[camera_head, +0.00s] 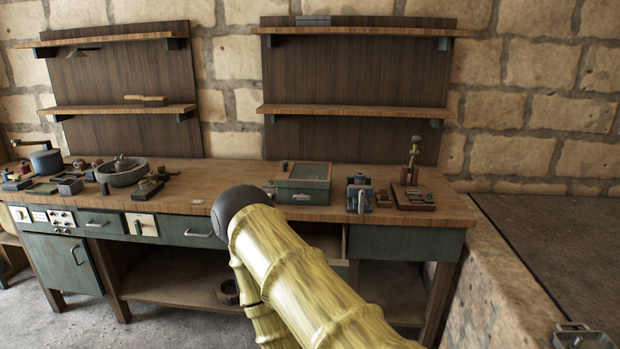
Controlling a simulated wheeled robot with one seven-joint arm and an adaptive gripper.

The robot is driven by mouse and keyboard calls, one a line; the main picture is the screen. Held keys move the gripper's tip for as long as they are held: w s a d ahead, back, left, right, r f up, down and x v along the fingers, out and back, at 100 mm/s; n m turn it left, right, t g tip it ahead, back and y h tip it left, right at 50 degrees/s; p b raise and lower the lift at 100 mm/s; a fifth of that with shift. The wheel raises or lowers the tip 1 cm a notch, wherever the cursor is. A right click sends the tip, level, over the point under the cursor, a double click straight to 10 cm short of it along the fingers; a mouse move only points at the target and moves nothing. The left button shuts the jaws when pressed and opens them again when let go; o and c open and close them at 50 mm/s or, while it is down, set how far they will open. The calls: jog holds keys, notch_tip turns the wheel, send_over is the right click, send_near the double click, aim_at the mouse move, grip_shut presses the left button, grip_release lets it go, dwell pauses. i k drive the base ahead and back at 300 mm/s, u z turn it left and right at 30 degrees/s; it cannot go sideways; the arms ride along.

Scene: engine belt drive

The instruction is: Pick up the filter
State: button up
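I cannot pick out the filter for sure; the small items on the workbench (230,182) are too small to tell apart. A grey-blue device (360,193) stands at the right part of the bench top. Beside it is a small brown block (383,198). Farther right, a reddish-brown tray (414,201) bears small parts, with an upright brass-coloured tool behind. My yellow, bamboo-like arm with a dark round joint crosses the lower middle and hides part of the bench front. My gripper is not in view.
A green box (303,187) sits on the bench middle. A round grey bowl (122,173) and many small items crowd the left. Wooden shelves (360,110) hang above. A stone ledge (505,290) borders the right side. The bench top between bowl and box is mostly clear.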

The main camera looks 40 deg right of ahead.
aim_at(359, 178)
jog(key=i, duration=0.75)
jog(key=z, duration=0.8)
jog(key=i, duration=0.7)
jog(key=z, duration=0.65)
